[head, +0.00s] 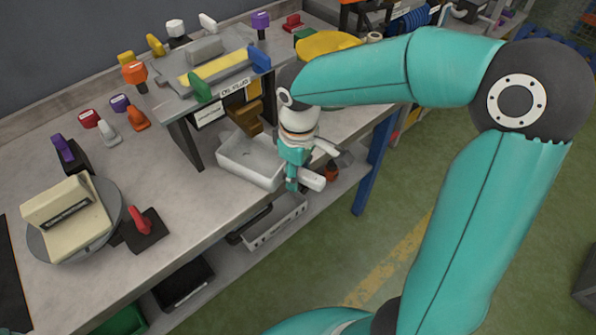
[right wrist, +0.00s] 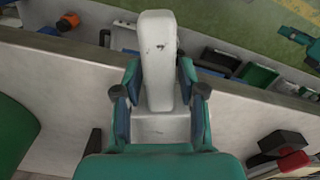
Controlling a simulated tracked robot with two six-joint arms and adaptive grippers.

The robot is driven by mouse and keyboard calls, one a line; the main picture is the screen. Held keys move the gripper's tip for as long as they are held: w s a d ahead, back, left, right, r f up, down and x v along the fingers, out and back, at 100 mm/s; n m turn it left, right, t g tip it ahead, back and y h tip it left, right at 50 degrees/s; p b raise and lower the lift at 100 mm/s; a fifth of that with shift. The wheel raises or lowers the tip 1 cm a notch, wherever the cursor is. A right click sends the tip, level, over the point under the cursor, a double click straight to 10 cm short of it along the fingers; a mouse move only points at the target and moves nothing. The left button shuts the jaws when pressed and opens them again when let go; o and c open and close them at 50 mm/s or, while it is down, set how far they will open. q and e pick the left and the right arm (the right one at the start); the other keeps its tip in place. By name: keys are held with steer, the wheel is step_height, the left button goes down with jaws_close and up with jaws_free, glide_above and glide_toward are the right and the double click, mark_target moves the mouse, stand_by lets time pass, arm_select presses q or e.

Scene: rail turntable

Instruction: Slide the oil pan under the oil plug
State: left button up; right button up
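The oil pan (head: 236,165) is a white open tray on the bench, at the front right of the grey stand (head: 184,145). A brown block (head: 246,119), perhaps the oil plug, shows under the stand's top, just behind the pan's back edge. My right gripper (head: 303,182) is at the pan's right end. In the right wrist view my right gripper (right wrist: 160,72) has its fingers against both sides of a white handle-like bar (right wrist: 160,40), which joins the white pan body. My left gripper is out of view.
A round turntable (head: 112,215) with a cream block stands at the left. Several coloured clamps (head: 136,118) sit along the bench. A yellow round item (head: 328,43) is at the back. A shelf with bins (head: 275,225) lies below the bench's front edge.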

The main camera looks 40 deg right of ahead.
steer(key=shift+o, duration=0.6)
